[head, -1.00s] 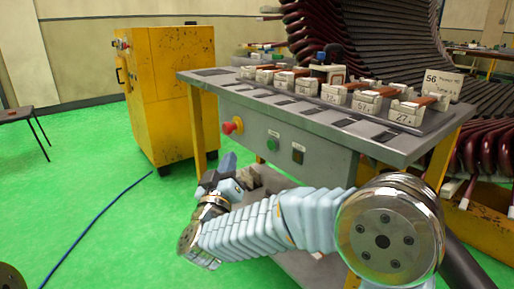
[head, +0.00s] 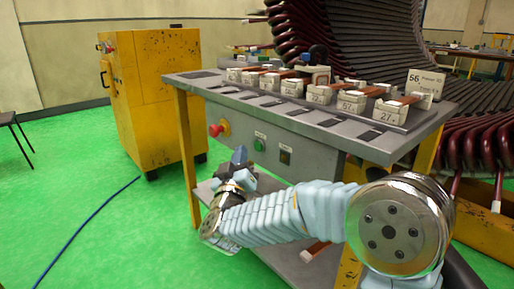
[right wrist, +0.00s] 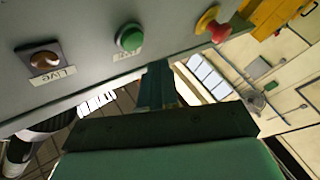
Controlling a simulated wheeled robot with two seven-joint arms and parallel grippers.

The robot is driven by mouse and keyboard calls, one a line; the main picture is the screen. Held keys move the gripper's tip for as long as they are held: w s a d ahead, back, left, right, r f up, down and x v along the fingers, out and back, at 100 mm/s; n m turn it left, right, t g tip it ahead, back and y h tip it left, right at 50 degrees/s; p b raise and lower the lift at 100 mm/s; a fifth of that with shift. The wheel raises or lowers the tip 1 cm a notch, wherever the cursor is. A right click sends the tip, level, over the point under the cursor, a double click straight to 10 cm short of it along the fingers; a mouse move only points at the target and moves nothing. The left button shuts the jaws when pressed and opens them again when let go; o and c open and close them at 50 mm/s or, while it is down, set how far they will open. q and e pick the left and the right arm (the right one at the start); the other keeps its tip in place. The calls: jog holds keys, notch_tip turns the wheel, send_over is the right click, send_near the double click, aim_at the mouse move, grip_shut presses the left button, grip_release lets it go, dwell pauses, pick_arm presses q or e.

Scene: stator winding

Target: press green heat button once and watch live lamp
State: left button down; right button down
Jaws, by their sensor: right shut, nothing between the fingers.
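The green heat button (head: 259,144) is on the grey front panel under the bench top; it also shows in the right wrist view (right wrist: 130,38), standing proud of the panel. The live lamp (head: 285,156) sits to its right in the head view; in the right wrist view the lamp (right wrist: 45,60), above a "LIVE" label, looks dull brown, with no clear glow. My right gripper (head: 240,155) is shut and empty, just left of and below the green button. In the right wrist view its fingertips (right wrist: 155,80) are below the button, seemingly apart from it. My left gripper is out of view.
A red mushroom knob (head: 216,130) on a yellow base is left of the green button, near my right gripper. The bench top (head: 190,79) carries a row of labelled white blocks. A lower shelf (head: 290,262) is under the panel. A yellow cabinet (head: 165,95) stands left.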

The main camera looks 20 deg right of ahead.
jog(key=shift+w+d, duration=0.35)
jog(key=shift+d, duration=0.5)
jog(key=shift+d, duration=0.1)
dwell(1.4)
jog(key=shift+w+d, duration=0.15)
jog(key=shift+d, duration=0.15)
jog(key=shift+w+d, duration=0.1)
jog(key=shift+d, duration=0.3)
dwell(0.8)
jog(key=shift+a, duration=0.15)
jog(key=shift+s+a, duration=0.3)
jog(key=shift+a, duration=0.3)
jog(key=shift+a, duration=0.15)
jog(key=a, duration=0.1)
jog(key=s+a, duration=0.1)
jog(key=a, duration=0.2)
jog(key=shift+s+a, duration=0.2)
jog(key=shift+s, duration=0.15)
